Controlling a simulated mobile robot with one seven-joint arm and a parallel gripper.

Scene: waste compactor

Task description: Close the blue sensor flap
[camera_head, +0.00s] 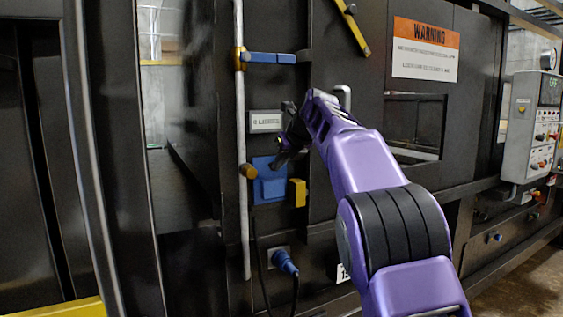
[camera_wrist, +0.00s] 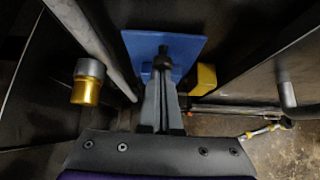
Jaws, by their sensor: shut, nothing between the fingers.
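The blue sensor flap (camera_head: 268,186) is on the dark machine front, below a small white label plate and left of a yellow block. In the wrist view the flap (camera_wrist: 190,48) is a flat blue plate ahead of my fingers. My gripper (camera_head: 280,160) is at the flap's upper right in the head view. In the wrist view its fingers (camera_wrist: 162,62) are together with nothing between them, and their tips overlap the plate. I cannot tell whether they touch it. The fingers hide part of the flap and its hinge side.
A yellow block (camera_head: 297,192) sits close to the flap's right. A grey vertical pipe (camera_head: 241,120) with a yellow knob (camera_head: 248,171) runs on its left. A blue latch bar (camera_head: 270,58) is above. A blue plug (camera_head: 284,262) with a cable is below. A control box (camera_head: 528,125) is far right.

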